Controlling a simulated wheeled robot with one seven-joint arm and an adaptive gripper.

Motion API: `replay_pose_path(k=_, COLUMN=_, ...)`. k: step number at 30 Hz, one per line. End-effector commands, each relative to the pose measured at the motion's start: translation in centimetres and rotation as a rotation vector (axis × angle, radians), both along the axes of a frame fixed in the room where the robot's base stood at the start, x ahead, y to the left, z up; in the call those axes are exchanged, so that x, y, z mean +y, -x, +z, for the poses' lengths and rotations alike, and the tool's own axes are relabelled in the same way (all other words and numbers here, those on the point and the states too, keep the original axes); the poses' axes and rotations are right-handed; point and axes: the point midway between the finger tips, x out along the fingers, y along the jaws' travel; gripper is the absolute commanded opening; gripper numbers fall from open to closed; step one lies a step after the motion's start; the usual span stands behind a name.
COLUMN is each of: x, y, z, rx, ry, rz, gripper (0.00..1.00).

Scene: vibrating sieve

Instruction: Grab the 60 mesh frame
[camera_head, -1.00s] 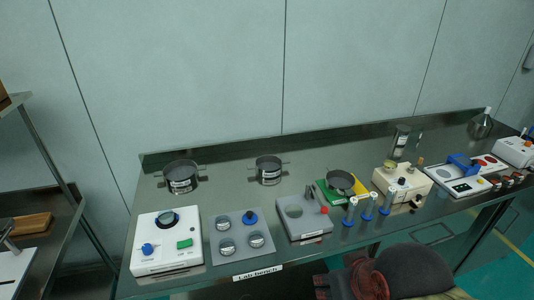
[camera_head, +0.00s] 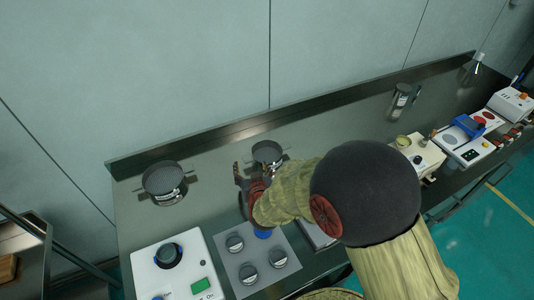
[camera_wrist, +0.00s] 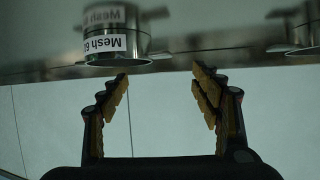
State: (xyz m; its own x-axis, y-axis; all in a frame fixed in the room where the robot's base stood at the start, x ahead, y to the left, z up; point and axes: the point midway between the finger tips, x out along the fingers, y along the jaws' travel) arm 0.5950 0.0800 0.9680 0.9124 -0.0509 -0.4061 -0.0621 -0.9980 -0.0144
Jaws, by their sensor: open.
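The 60 mesh frame is a round metal sieve with side handles and a white label. In the wrist view the frame (camera_wrist: 117,35) is upside down at upper left, its label reading "Mesh 60". In the head view it appears to be the right-hand sieve (camera_head: 267,152) at the back of the bench. My gripper (camera_head: 247,178) is just left of and in front of that sieve, apart from it. In the wrist view my gripper (camera_wrist: 162,90) is open, with nothing between its fingers. My arm hides part of the bench's middle.
A second sieve (camera_head: 165,179) stands further left and its handle edges into the wrist view (camera_wrist: 298,40). A white device (camera_head: 178,268) and a grey plate with knobs (camera_head: 254,272) lie in front. Bench space between the two sieves is clear.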

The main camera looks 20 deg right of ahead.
Motion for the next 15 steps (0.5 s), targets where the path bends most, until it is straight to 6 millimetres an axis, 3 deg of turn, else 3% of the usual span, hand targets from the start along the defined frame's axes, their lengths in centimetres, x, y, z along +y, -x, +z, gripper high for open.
replay_pose_path(k=5, x=-0.3, y=-0.8, z=-1.2, rx=-0.024, ry=0.017, rz=-0.013, gripper=0.65)
replay_pose_path(k=15, x=-0.7, y=-5.1, z=-3.0, rx=-0.024, ry=0.017, rz=-0.013, gripper=0.65)
